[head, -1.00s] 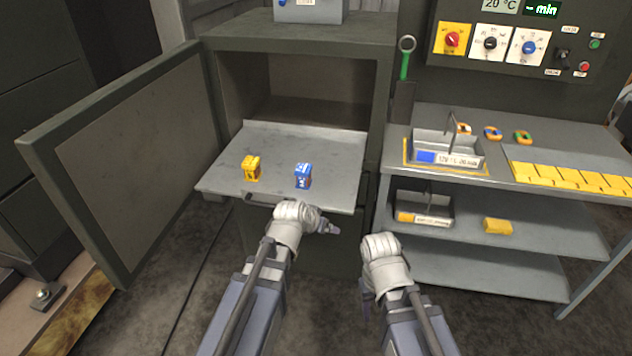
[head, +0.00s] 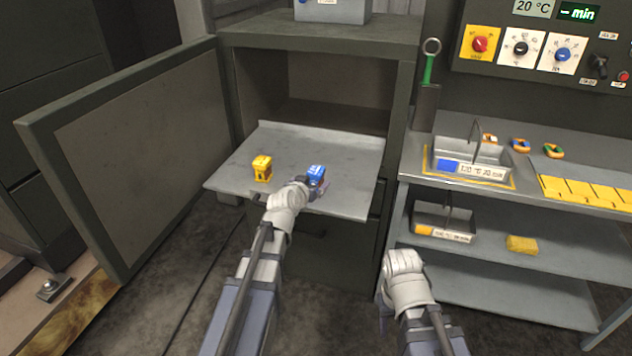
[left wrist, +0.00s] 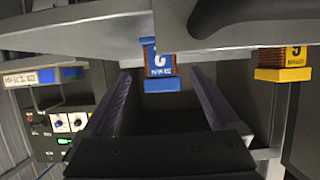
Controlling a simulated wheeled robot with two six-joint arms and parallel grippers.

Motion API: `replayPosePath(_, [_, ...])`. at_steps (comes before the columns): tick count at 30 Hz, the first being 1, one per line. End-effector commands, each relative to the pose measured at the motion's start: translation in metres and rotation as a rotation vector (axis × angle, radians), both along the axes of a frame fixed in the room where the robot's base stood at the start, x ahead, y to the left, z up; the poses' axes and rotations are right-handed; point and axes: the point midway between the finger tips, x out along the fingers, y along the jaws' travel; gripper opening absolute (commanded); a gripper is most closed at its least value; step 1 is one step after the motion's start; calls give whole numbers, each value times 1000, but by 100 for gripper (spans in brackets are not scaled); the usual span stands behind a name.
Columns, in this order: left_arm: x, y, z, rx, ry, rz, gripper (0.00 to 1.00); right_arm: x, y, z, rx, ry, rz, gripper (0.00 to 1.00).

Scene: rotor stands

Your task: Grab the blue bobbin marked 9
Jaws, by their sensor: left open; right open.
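The blue bobbin (head: 316,170) stands on the grey shelf plate (head: 345,165) in front of the open chamber. A yellow bobbin (head: 262,167) stands to its left. My left gripper (head: 319,187) is open at the near side of the blue bobbin and partly covers its lower part. In the left wrist view, the blue bobbin (left wrist: 162,66) shows beyond and between the open fingers (left wrist: 160,84), with nothing held. Its number is not clearly readable. The yellow bobbin (left wrist: 284,62) is off to the right there. My right gripper (head: 384,318) is open and empty, low before the rack.
The chamber door (head: 130,150) stands open on the left. On the right, a rack (head: 590,175) carries a labelled metal tray (head: 470,165), several small coloured rings and yellow plates. Its lower shelf holds another tray (head: 443,232) and a yellow block (head: 521,244).

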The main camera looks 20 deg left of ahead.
Motion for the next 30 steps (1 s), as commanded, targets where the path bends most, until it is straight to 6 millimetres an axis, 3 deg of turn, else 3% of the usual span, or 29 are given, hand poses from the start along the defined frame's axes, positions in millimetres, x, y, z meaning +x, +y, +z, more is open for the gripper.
replayPosePath(5, [12,0,-4,0,0,-1,95,0,0,-4,0,0,0,50])
replayPosePath(12, [45,0,-17,-2,1,-1,95,0,0,-17,0,0,0,50])
replayPosePath(20, [48,0,-16,0,1,-1,95,0,0,-16,0,0,0,50])
replayPosePath(30, [48,0,-16,-1,1,-1,59,0,0,-16,0,0,0,50])
